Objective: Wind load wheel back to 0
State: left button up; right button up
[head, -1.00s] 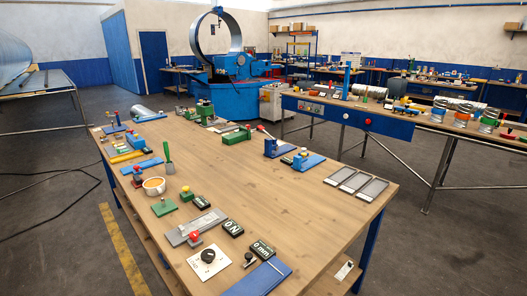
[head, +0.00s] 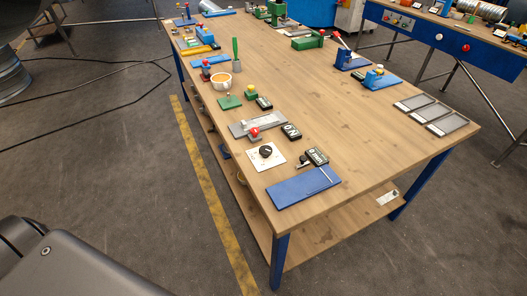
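No part is clearly marked as the load wheel, and I cannot tell which one it is. A black round knob (head: 265,152) sits on a white square plate near the front left edge of the wooden table; its markings are too small to read. A small black knob (head: 303,161) stands beside a dark display (head: 317,156), whose digits I cannot read surely. Another dark display (head: 291,132) stands behind it, next to a grey slide plate with a red knob (head: 254,132). Neither gripper is in view.
A blue plate (head: 302,188) lies at the table's front corner. Grey trays (head: 432,114) lie at the right edge. The table's middle is bare wood. Floor left of the table is open, with black cables (head: 90,105).

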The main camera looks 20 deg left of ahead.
aim_at(265, 150)
jog(key=z, duration=1.05)
jog(key=k, duration=0.9)
jog(key=u, duration=0.25)
